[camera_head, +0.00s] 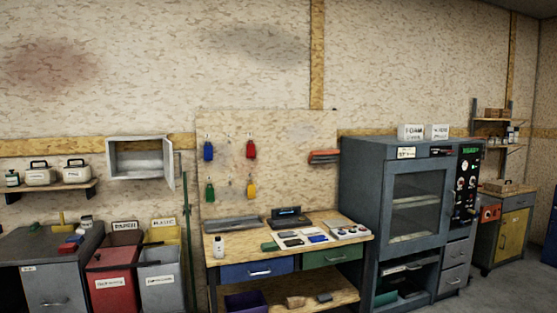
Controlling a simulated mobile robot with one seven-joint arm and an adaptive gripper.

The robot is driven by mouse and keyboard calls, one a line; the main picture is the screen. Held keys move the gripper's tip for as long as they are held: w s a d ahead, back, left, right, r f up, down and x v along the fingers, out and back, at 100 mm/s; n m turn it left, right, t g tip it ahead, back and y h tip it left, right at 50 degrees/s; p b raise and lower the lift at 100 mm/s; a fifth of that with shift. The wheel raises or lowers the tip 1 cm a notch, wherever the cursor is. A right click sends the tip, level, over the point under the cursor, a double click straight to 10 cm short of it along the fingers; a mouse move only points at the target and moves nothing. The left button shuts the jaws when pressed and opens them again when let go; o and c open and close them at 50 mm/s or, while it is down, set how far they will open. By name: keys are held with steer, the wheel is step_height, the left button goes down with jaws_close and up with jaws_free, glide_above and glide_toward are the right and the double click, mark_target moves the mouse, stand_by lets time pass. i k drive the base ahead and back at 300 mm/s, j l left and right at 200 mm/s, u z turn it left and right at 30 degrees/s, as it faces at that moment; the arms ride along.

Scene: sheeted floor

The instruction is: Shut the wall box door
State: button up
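A small grey-white wall box (136,160) hangs on the wall at the left of the view, above the bins. Its door (169,164) is hinged on the right side and stands open, swung out toward me and seen nearly edge-on. The inside of the box shows and looks empty. My gripper is not in view, and no part of my arm shows.
Below the box stand a red bin (112,278) and a grey bin (160,277). A thin green pole (187,225) rises just right of the door. A workbench (330,265), a pegboard and a large grey oven cabinet (376,190) lie farther right. A shelf (60,189) hangs left.

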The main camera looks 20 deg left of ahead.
mark_target(172, 162)
steer(key=u, duration=1.3)
steer(key=i+l+u, duration=0.1)
steer(key=u, duration=0.9)
steer(key=i+l, duration=0.35)
steer(key=l, duration=0.15)
steer(key=i+l, duration=0.3)
steer(key=l, duration=0.2)
steer(key=i+l, duration=0.35)
steer(key=l, duration=0.15)
steer(key=i+l, duration=0.3)
steer(key=l, duration=0.15)
steer(key=i+l, duration=0.35)
steer(key=l, duration=0.15)
steer(key=i+l, duration=0.3)
steer(key=l, duration=0.2)
steer(key=i+z, duration=0.4)
steer(key=i, duration=0.65)
